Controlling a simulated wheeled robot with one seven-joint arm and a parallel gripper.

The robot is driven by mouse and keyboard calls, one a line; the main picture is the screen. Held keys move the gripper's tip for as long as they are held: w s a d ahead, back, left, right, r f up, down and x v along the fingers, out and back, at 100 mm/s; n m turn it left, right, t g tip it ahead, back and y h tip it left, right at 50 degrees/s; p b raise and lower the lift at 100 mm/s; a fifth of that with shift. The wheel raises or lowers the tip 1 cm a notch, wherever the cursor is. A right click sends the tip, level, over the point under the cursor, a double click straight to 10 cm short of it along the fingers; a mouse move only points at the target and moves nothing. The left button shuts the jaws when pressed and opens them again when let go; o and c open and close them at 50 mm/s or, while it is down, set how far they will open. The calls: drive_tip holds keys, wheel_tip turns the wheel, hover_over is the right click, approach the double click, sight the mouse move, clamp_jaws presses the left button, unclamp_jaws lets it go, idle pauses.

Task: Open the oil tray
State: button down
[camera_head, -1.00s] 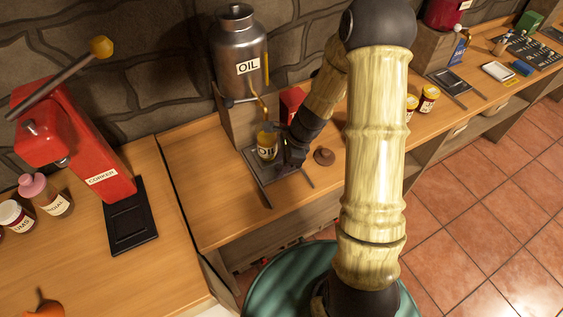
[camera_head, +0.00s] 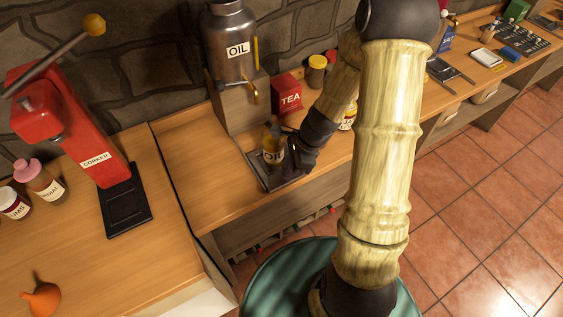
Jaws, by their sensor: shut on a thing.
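The oil tray (camera_head: 263,182) is a dark flat plate in front of the steel OIL tank (camera_head: 233,62). A bottle labelled OIL (camera_head: 272,158) stands upright on it, out in front of the tank's brass spout (camera_head: 249,88). My gripper (camera_head: 288,168) is low at the tray's front right, beside the bottle, and shut on the tray. My dark wrist hides the fingertips and part of the tray's right side, so the exact grip is not visible.
A red TEA box (camera_head: 287,94) and jars (camera_head: 317,70) stand behind my arm. The red corker (camera_head: 75,125) is on the left bench with its black base (camera_head: 125,207). Below the bench front is a rack of bottles (camera_head: 290,232). Tiled floor at right is clear.

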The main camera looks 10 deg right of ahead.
drive_tip(key=shift+s+d, duration=0.15)
drive_tip(key=shift+s, duration=0.05)
drive_tip(key=shift+w, duration=0.1)
drive_tip(key=c, duration=1.3)
unclamp_jaws()
drive_tip(key=shift+o, duration=0.2)
drive_tip(key=p+v, duration=0.2)
drive_tip(key=v, duration=1.5)
drive_tip(key=shift+r+p, duration=0.2)
drive_tip(key=shift+p, duration=0.1)
